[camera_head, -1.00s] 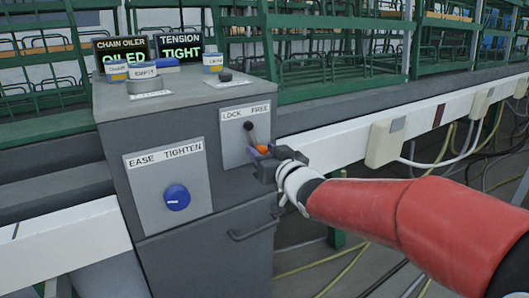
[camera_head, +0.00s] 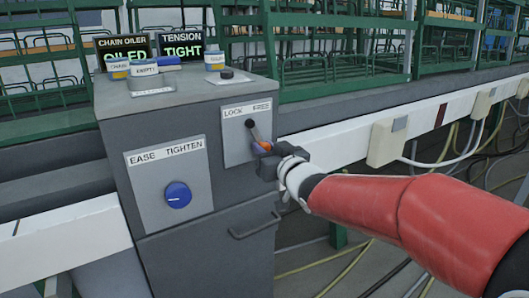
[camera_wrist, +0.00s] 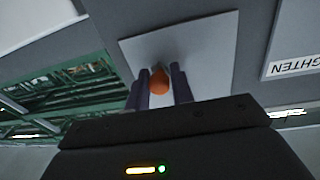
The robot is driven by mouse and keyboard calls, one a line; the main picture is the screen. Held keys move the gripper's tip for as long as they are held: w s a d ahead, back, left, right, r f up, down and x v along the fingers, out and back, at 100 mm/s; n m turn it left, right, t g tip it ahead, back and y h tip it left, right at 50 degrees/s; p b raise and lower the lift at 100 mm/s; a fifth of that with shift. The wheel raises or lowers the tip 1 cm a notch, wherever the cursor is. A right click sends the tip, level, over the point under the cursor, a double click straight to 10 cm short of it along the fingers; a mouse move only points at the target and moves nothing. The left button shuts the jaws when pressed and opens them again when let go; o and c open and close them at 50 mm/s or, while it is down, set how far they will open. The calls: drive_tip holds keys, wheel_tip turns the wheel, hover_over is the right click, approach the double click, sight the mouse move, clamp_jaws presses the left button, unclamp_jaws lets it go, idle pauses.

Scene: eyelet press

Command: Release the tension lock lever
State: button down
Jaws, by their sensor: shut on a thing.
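The tension lock lever is on a light plate labelled LOCK at left and FREE at right, on the grey cabinet's front. Its black pivot (camera_head: 249,124) is at the top. Its orange knob (camera_head: 265,146) hangs down and to the right, towards the FREE side. My gripper (camera_head: 265,153) is shut on the knob, partly covering it. In the wrist view, the orange knob (camera_wrist: 159,80) sits between my two dark fingers (camera_wrist: 161,88). The TENSION display (camera_head: 183,51) reads TIGHT.
A blue dial (camera_head: 177,195) is on the EASE TIGHTEN plate to the left. Small tins (camera_head: 143,73) and a black knob (camera_head: 226,74) are on the cabinet top. A drawer handle (camera_head: 254,226) is below the lever. A white rail (camera_head: 345,142) runs to the right.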

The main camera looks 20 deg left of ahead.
drive_tip(key=shift+w+d+r+n+b, duration=0.1)
drive_tip(key=shift+w+d+n+b, duration=0.2)
drive_tip(key=shift+n, duration=0.2)
drive_tip(key=shift+r, duration=0.25)
drive_tip(key=c, duration=1.3)
unclamp_jaws()
drive_tip(key=shift+o, duration=0.2)
drive_tip(key=v, duration=0.7)
drive_tip(key=shift+s+d+p, duration=0.3)
drive_tip(key=shift+d, duration=0.05)
drive_tip(key=shift+d, duration=0.1)
